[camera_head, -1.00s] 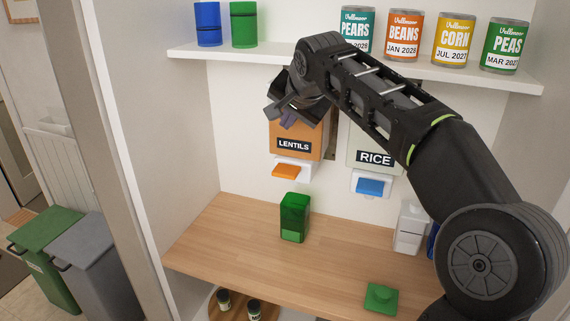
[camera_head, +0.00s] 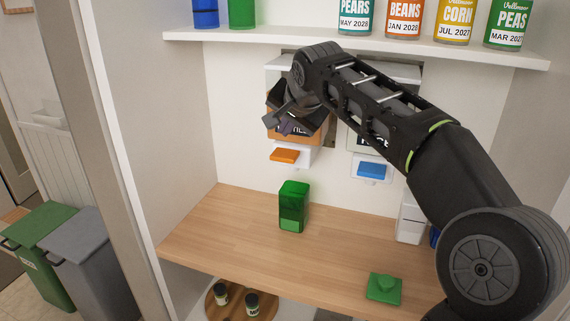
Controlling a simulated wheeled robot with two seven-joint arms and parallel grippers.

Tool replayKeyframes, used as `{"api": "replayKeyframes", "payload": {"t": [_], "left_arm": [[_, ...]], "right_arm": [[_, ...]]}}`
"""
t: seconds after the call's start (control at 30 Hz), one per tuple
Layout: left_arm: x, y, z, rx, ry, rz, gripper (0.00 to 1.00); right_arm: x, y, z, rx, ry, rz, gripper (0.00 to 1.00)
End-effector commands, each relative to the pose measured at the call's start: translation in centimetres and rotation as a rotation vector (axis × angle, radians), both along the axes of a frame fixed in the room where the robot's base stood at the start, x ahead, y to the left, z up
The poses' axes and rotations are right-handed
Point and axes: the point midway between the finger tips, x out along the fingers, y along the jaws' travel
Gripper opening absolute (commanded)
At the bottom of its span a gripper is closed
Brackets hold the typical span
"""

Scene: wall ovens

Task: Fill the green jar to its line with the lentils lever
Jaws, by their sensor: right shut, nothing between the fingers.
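The green jar (camera_head: 293,207) stands upright on the wooden counter, below and slightly right of the orange lentils lever (camera_head: 285,156). A lighter green band shows low on the jar; I cannot make out the line or the fill clearly. The lentils dispenser (camera_head: 290,140) is on the back wall, its label mostly covered by my right gripper. My right gripper (camera_head: 279,123) is shut and empty, in front of the dispenser and above the orange lever, apart from the lever in the picture. My left gripper is not in view.
The rice dispenser with its blue lever (camera_head: 371,171) is to the right, partly behind my arm. A green lid (camera_head: 383,287) lies on the counter (camera_head: 230,225) at front right. A white container (camera_head: 411,220) stands at the right. Cans line the shelf (camera_head: 300,45) above.

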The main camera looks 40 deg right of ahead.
Motion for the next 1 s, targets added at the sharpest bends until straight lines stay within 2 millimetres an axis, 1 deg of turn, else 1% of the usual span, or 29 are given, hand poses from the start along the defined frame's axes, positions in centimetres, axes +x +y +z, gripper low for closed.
{"api": "replayKeyframes", "payload": {"t": [0.03,0.23,1.0], "left_arm": [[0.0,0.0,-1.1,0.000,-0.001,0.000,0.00],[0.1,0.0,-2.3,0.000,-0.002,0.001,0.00],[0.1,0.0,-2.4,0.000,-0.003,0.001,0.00]], "right_arm": [[0.0,0.0,-1.2,-0.001,-0.001,-0.001,0.00],[0.0,0.0,-2.5,0.000,-0.001,0.000,0.00],[0.0,0.0,-2.7,0.000,-0.001,0.001,0.00]]}}
